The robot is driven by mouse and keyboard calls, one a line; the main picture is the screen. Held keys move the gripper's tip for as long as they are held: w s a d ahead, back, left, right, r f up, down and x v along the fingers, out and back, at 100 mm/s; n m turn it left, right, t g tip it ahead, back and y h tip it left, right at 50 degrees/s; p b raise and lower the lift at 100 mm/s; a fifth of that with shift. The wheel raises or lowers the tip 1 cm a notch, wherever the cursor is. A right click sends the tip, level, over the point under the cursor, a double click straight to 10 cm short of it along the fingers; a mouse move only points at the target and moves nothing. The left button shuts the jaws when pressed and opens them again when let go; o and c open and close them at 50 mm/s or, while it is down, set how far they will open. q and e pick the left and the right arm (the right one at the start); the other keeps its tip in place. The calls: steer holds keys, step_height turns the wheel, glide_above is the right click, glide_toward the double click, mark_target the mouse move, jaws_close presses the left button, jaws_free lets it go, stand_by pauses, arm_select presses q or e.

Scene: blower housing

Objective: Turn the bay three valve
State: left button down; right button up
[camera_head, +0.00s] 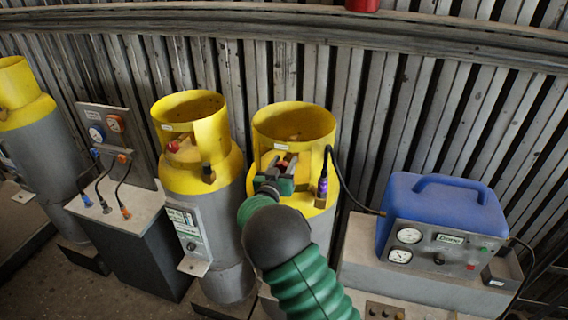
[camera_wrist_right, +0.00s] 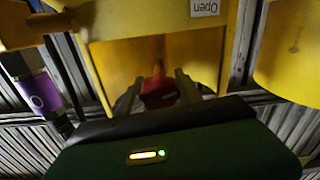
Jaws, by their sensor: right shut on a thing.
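The right-hand grey cylinder has a yellow collar (camera_head: 294,121) with an opening at its front; no bay number is readable on it. My right gripper (camera_head: 275,173) reaches into that opening from the front. In the right wrist view a red valve knob (camera_wrist_right: 158,92) sits between the two fingers of the right gripper (camera_wrist_right: 160,84), which are shut on it. In the head view the gripper mostly hides this knob. The collar also fills the wrist view, with an upside-down "Open" label (camera_wrist_right: 205,7). My left gripper is in neither view.
A middle cylinder (camera_head: 203,129) with a red knob stands close to the left, and another cylinder (camera_head: 28,117) at the far left. A purple-banded hose fitting (camera_head: 322,188) is right beside the collar. A blue gauge unit (camera_head: 440,222) stands to the right. A slatted wall is behind.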

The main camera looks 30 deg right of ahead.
steer(key=m+b, duration=0.2)
steer(key=b, duration=0.1)
steer(key=m+b, duration=0.3)
steer(key=b, duration=0.1)
steer(key=m+b, duration=0.2)
steer(key=b, duration=0.2)
steer(key=shift+f+m, duration=0.35)
steer(key=shift+m, duration=0.05)
steer(key=m+b, duration=0.9)
steer(key=b, duration=0.2)
steer(key=shift+d+f+m+b, duration=0.1)
steer(key=shift+m+b, duration=0.2)
steer(key=shift+m, duration=0.1)
steer(key=shift+m+b, duration=1.7)
steer(key=shift+m, duration=0.3)
steer(key=o, duration=1.2)
steer(key=shift+o, duration=0.8)
